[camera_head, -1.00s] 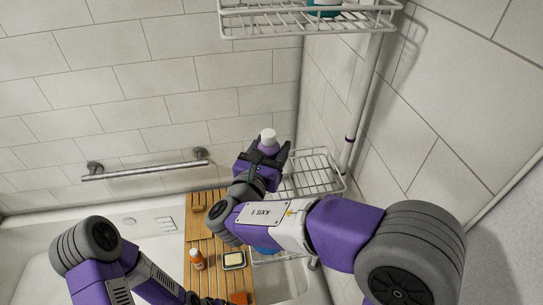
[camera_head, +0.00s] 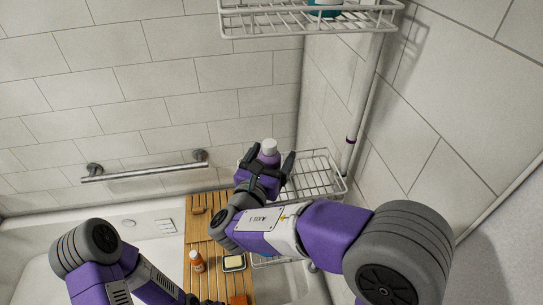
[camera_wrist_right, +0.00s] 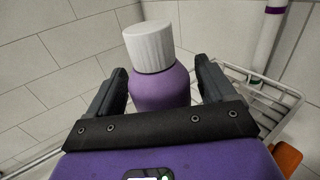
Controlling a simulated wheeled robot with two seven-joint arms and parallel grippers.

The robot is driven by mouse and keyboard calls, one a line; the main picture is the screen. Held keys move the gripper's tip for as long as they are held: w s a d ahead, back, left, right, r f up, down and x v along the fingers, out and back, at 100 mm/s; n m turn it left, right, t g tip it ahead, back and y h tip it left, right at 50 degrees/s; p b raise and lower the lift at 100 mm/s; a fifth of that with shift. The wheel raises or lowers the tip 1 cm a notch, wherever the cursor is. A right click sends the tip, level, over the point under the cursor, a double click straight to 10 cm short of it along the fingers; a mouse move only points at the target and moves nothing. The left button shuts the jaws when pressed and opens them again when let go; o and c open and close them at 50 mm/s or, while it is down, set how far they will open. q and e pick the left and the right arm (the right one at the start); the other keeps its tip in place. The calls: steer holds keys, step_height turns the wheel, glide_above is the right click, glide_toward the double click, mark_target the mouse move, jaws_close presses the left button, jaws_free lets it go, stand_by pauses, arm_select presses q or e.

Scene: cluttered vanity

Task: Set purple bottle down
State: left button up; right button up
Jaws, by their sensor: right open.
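The purple bottle with a white cap stands upright between the fingers of my right gripper (camera_head: 271,155), at the wire shelf (camera_head: 318,168) in the corner. In the right wrist view the bottle (camera_wrist_right: 160,88) has gaps to both fingers, so the right gripper is open around it. The bottle's base is hidden behind the gripper, so its contact with the shelf cannot be seen. My left gripper (camera_head: 208,301) shows only as a dark bit at the bottom edge of the head view; its jaws cannot be made out.
A wooden slatted board (camera_head: 204,225) spans the tub below, with an orange bottle (camera_head: 197,261) and a soap dish (camera_head: 233,262) on it. An upper wire shelf (camera_head: 300,20) hangs above, joined to a vertical pole (camera_head: 364,100). A grab bar (camera_head: 140,170) is on the left wall.

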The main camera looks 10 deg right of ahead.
mark_target(266, 152)
steer(key=shift+r, duration=0.2)
steer(key=v, duration=1.2)
steer(key=shift+b, duration=0.35)
steer(key=p+x, duration=0.1)
steer(key=x, duration=1)
steer(key=shift+w+d, duration=0.2)
steer(key=shift+w, duration=0.05)
steer(key=shift+w+r, duration=0.2)
steer(key=shift+w, duration=0.05)
steer(key=shift+s+r, duration=0.1)
steer(key=shift+r, duration=1.7)
